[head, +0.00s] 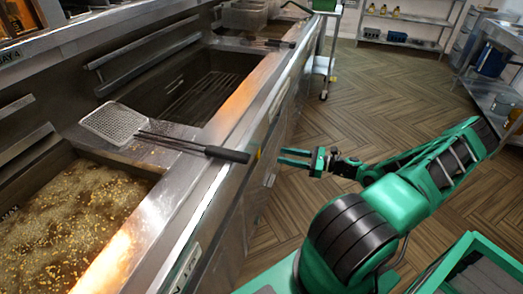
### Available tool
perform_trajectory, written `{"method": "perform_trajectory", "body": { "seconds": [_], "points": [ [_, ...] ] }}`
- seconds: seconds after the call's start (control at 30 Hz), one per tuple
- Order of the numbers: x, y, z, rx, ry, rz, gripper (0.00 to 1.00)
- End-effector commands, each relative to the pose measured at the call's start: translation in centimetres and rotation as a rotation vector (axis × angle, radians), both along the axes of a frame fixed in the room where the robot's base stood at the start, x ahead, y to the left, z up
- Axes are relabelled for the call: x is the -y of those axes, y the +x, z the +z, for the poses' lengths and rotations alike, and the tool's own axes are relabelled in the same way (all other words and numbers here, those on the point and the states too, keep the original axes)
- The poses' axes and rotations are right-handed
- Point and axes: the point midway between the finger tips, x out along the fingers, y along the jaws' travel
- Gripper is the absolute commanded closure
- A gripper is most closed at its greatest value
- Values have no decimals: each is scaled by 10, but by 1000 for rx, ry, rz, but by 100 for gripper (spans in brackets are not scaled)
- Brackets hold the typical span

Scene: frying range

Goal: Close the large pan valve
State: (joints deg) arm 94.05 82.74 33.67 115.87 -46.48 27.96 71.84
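My gripper (290,157) is in front of the fryer range's front panel, at about the middle of the picture. Its two green fingers are apart, with nothing visible between them. A large pan (150,172) of bubbling oil with yellow bits is at the lower left. Behind it is a second, dark pan (242,62) with a rack inside. I cannot make out the valve for certain. A small yellow spot (258,154) shows on the range front left of my gripper, too small to identify. Much of the front panel is seen at a steep angle.
A flat mesh skimmer (114,123) lies across the ledge between the pans, its black handle (228,154) jutting over the front edge. Another handled tool (265,43) lies farther back. A wheeled trolley (325,65) stands beyond. The wooden floor (400,110) is clear right of the range.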

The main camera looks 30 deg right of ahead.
Motion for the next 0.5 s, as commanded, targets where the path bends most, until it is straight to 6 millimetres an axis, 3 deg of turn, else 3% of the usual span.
{"method": "perform_trajectory", "body": {
  "seconds": [0.17,0.5],
  "points": [
    [4,6,2,13,33,-31,64],
    [-30,47,2,12,33,-26,64]
  ]
}}
